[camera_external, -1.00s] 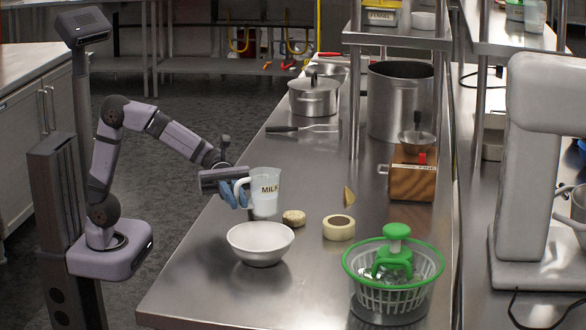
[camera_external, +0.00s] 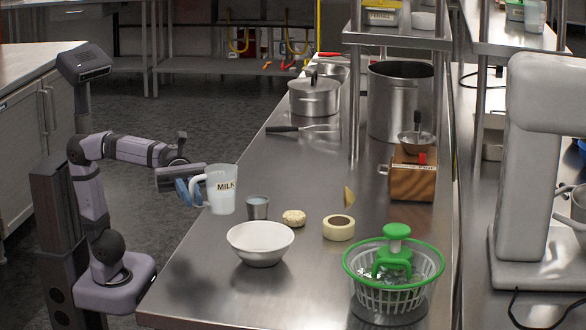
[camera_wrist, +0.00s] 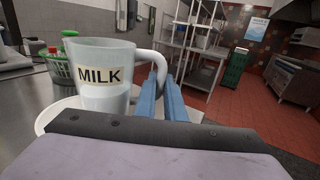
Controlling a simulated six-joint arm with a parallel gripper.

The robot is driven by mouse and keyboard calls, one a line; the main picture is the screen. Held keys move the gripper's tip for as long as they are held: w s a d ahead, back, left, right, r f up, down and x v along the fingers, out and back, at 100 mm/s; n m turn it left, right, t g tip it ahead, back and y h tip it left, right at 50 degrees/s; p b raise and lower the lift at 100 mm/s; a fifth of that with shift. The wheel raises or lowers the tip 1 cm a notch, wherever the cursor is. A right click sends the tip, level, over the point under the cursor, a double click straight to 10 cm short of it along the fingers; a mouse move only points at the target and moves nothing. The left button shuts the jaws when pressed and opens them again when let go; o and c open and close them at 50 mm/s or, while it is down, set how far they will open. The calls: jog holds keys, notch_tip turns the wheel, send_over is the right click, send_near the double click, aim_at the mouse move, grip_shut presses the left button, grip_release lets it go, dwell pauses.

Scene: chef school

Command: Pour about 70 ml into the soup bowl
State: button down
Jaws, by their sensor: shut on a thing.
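A white jug labelled MILK (camera_external: 221,190) is held upright in the air by its handle, to the left of the metal cup and above the table's left edge. My gripper (camera_external: 190,192) is shut on the jug's handle. In the wrist view the jug (camera_wrist: 97,82) stands large at the left, and the blue fingers (camera_wrist: 162,100) close on its handle. The white soup bowl (camera_external: 260,243) sits on the steel table, lower right of the jug. In the wrist view part of its rim (camera_wrist: 45,118) shows behind the jug.
A green salad spinner (camera_external: 393,270) is at the front right. The table front left (camera_external: 200,290) is clear.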

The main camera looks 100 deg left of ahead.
aim_at(205, 195)
jog(key=w+a+t, duration=0.1)
jog(key=w+a+n+t+y, duration=0.1)
jog(key=w, duration=0.1)
jog(key=shift+a+r+n, duration=0.1)
jog(key=shift+r+n, duration=0.2)
jog(key=shift+r, duration=0.1)
jog(key=w+a+f+n+t+y, duration=0.4)
jog(key=w+a+f+y, duration=0.2)
jog(key=a, duration=0.2)
jog(key=shift+w+n+t, duration=0.25)
jog(key=shift+n+t, duration=0.05)
jog(key=shift+t, duration=0.1)
jog(key=shift+f, duration=0.1)
jog(key=shift+d, duration=0.15)
